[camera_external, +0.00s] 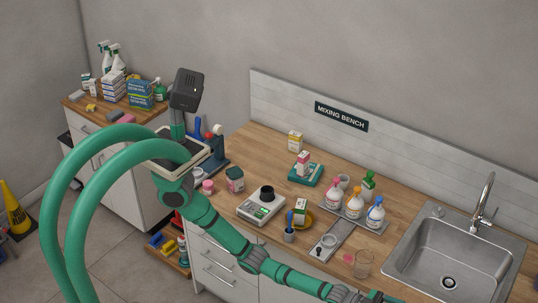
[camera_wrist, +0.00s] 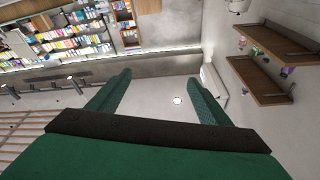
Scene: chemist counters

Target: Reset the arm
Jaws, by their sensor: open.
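My green arm reaches down to the right across the front of the wooden mixing bench (camera_external: 275,150) in the external view and runs out of the picture at the bottom edge. My gripper (camera_wrist: 157,88) shows in the wrist view with its two green fingers spread wide apart. Nothing is between the fingers.
A side counter (camera_external: 85,108) holds boxes. A yellow cone (camera_external: 14,208) stands at left.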

